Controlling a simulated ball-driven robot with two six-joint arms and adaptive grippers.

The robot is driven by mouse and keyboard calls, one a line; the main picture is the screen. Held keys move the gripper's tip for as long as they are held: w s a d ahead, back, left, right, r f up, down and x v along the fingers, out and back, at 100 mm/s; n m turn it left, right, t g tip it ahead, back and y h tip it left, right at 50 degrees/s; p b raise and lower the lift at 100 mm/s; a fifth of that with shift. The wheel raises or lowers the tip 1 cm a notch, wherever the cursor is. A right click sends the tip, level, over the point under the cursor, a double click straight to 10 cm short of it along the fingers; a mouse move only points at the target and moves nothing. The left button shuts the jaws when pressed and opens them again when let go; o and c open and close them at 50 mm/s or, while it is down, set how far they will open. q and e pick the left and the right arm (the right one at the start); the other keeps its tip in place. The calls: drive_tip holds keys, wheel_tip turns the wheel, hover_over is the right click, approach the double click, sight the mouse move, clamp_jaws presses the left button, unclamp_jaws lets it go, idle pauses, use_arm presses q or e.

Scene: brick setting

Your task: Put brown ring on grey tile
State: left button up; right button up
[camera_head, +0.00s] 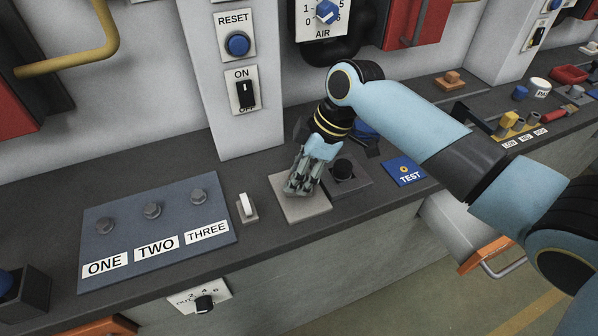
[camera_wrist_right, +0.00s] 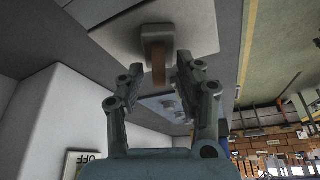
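The light grey tile (camera_head: 318,207) lies on the dark bench top below my right gripper (camera_head: 297,187). The tile also shows at the top of the right wrist view (camera_wrist_right: 112,38). A brown piece (camera_wrist_right: 158,68), which looks like the brown ring seen nearly edge-on, is between the right fingers over the tile. The right fingers are apart, with a gap visible on each side of the brown piece. I cannot tell whether it touches the tile. In the head view the fingers hide the ring. My left gripper is in neither view.
A blue panel (camera_head: 150,225) with several knobs and a white switch (camera_head: 247,207) are left of the tile. A base with a black knob (camera_head: 344,168) stands close on the right, then a blue TEST plate (camera_head: 405,172). The wall pillar (camera_head: 238,130) rises behind.

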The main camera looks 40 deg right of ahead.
drive_tip(key=shift+r, duration=0.25)
drive_tip(key=v, duration=1.1)
drive_tip(key=shift+d+r, duration=0.15)
drive_tip(key=shift+r, duration=0.2)
drive_tip(key=shift+s, duration=0.15)
